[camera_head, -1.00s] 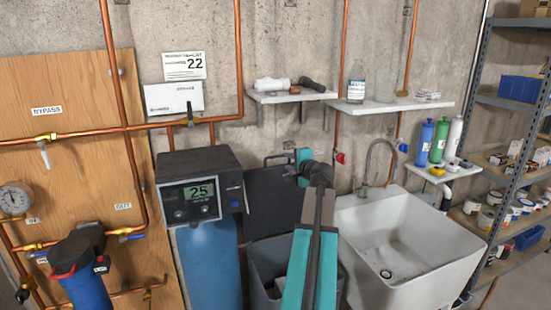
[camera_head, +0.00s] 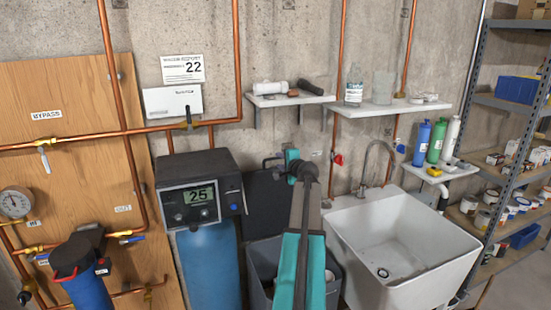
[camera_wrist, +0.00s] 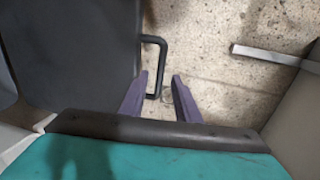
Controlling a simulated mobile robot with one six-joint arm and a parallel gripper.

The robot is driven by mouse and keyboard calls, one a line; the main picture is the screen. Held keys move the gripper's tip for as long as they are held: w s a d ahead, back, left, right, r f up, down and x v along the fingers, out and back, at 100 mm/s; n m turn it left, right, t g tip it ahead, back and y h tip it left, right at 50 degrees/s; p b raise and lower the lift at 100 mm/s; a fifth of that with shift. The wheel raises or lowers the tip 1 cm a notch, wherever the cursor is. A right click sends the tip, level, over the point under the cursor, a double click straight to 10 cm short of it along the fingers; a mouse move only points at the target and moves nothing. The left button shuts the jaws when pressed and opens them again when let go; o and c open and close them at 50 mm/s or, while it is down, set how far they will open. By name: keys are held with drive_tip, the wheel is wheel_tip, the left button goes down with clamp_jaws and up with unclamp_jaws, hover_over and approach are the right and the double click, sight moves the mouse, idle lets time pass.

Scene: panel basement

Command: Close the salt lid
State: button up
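The salt lid (camera_head: 266,208) is a dark flat panel. It stands raised, upright against the wall, behind the grey salt bin (camera_head: 258,262), whose open top shows. In the wrist view, the lid (camera_wrist: 80,50) fills the upper left, with a black bent handle (camera_wrist: 160,42) at its right edge. My gripper (camera_wrist: 162,76) is open, its two purple fingers on either side of the handle's lower part. I cannot tell whether they touch it. In the head view, my teal and grey arm covers part of the bin, and the fingertips are hard to make out.
A blue softener tank (camera_head: 208,262) with a display head stands left of the bin. A white sink (camera_head: 400,245) stands close on the right. A wall shelf (camera_head: 290,99) with pipe parts hangs above the lid. Copper pipes run along the wall.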

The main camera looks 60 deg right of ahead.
sight(276, 159)
drive_tip(key=shift+p+x, duration=0.95)
drive_tip(key=shift+x, duration=2.05)
drive_tip(key=shift+a, duration=0.1)
clamp_jaws()
drive_tip(key=shift+a, duration=0.15)
